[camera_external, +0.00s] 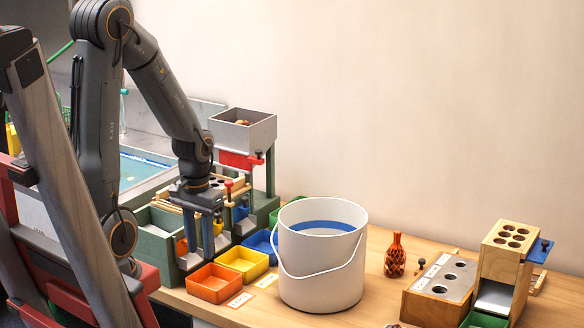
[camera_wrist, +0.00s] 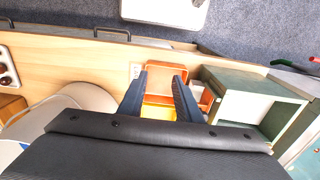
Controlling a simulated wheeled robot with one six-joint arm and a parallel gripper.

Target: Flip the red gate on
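The red gate (camera_external: 238,160) is a flat red plate with a dark knob at its right end. The red gate cannot be made out in the wrist view.
Orange (camera_external: 214,284), yellow (camera_external: 243,264) and blue trays stand below the green stand. A white bucket (camera_external: 322,287) stands to their right. A red patterned vase (camera_external: 395,256) and wooden hole blocks (camera_external: 440,287) are farther right. Bare table lies between bucket and vase.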

